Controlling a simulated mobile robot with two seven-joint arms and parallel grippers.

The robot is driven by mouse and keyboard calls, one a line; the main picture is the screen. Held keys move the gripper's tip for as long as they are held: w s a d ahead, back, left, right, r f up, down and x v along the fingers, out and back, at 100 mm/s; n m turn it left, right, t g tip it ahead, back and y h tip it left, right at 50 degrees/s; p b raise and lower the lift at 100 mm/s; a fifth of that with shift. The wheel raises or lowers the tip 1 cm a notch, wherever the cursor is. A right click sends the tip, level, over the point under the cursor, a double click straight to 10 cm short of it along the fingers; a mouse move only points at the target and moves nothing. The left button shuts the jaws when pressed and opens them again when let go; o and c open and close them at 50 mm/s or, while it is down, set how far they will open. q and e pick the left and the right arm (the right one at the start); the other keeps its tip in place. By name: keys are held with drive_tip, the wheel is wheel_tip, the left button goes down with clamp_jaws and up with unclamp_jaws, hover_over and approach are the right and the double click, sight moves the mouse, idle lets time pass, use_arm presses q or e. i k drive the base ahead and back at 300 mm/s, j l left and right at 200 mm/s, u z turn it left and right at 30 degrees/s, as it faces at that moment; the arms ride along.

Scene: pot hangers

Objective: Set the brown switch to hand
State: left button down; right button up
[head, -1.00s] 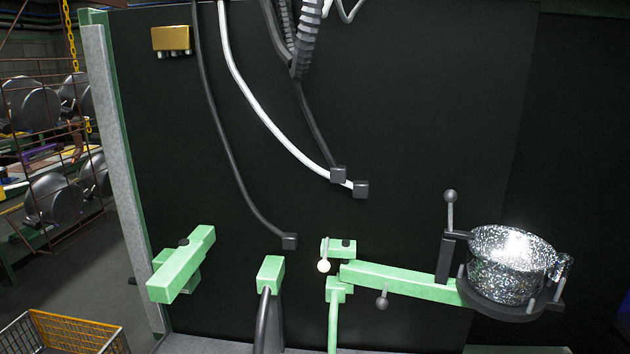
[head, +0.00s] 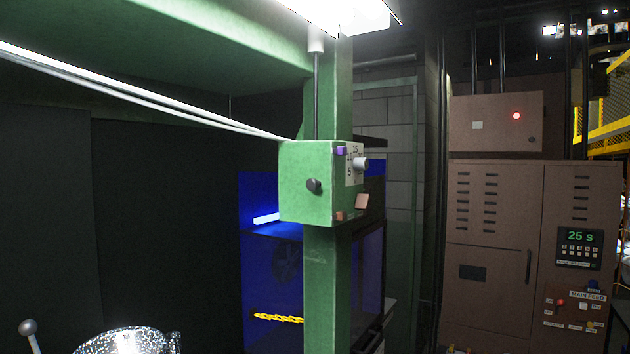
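A green control box (head: 305,182) is fixed to a green post in the middle of the head view. On its right face sit a brown block-like part (head: 362,201) and a smaller brown part (head: 340,216) below a white label; either may be the brown switch, and its setting cannot be read. Neither of my grippers is in view.
A brown cabinet (head: 493,224) with a "25 s" display (head: 580,237) and a "MAIN FEED" panel (head: 575,308) stands at the right. A speckled pot (head: 125,342) shows at the lower left. A blue-lit recess (head: 270,265) with a yellow chain (head: 278,318) lies behind the post.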

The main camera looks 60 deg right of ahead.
sight(362, 201)
drive_tip(key=z, duration=1.95)
